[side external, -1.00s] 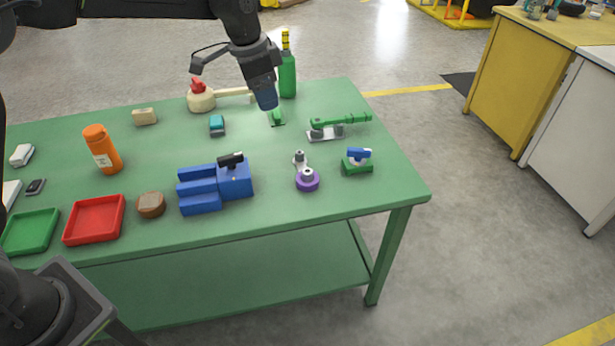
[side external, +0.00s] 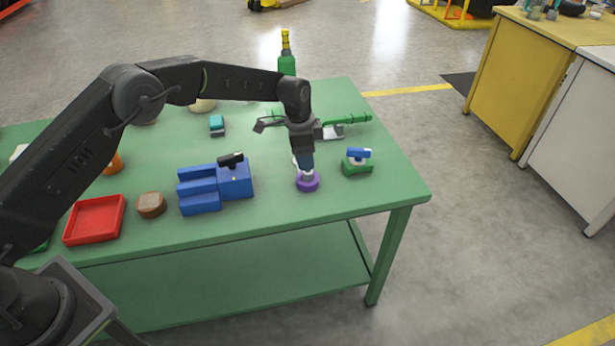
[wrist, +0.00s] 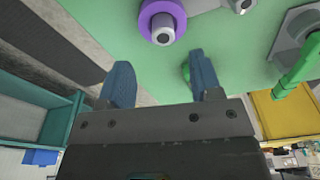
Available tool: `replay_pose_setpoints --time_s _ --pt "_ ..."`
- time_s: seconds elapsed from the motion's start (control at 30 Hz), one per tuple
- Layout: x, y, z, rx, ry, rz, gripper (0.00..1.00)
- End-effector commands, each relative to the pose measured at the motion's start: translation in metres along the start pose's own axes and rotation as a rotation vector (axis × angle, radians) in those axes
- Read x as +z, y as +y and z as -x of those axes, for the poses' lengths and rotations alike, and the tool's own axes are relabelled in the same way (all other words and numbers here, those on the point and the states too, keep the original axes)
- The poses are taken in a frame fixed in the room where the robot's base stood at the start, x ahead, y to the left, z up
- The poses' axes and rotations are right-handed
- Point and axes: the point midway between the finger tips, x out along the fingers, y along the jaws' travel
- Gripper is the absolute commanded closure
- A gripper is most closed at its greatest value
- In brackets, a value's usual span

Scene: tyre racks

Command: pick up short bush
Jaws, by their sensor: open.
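Two small grey metal bushes show; I cannot tell for certain which is the short one. One grey bush (wrist: 163,29) stands on a round purple base (side external: 308,184), also in the wrist view (wrist: 155,12). The other grey bush (wrist: 240,4) is beside it at the top edge of the wrist view; in the side view my gripper largely hides it. My gripper (side external: 306,170) points down over the bushes. In the wrist view its blue fingers (wrist: 162,78) are apart, with nothing between them, and the purple base lies beyond their tips.
A green-handled clamp (side external: 345,120) lies behind. A blue stepped block (side external: 215,185) is to the left, with a red tray (side external: 95,220) farther left. The table's front edge is near the purple base.

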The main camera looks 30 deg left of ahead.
Motion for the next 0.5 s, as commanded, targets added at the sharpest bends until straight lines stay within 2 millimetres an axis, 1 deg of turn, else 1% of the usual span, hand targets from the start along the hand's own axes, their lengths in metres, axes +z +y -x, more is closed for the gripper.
replay_pose_setpoints --time_s 0.03,0.17,0.27,0.4,0.5 --pt "0.0 0.0 -0.004 0.0 0.0 0.0 0.41" --pt "0.0 0.0 -0.011 0.0 0.0 0.0 0.41" --pt "0.001 -0.002 -0.023 0.0 0.0 0.001 0.41" --pt "0.003 -0.004 -0.045 0.001 -0.001 0.0 0.41" --pt "0.003 -0.004 -0.055 0.0 0.001 0.0 0.41"
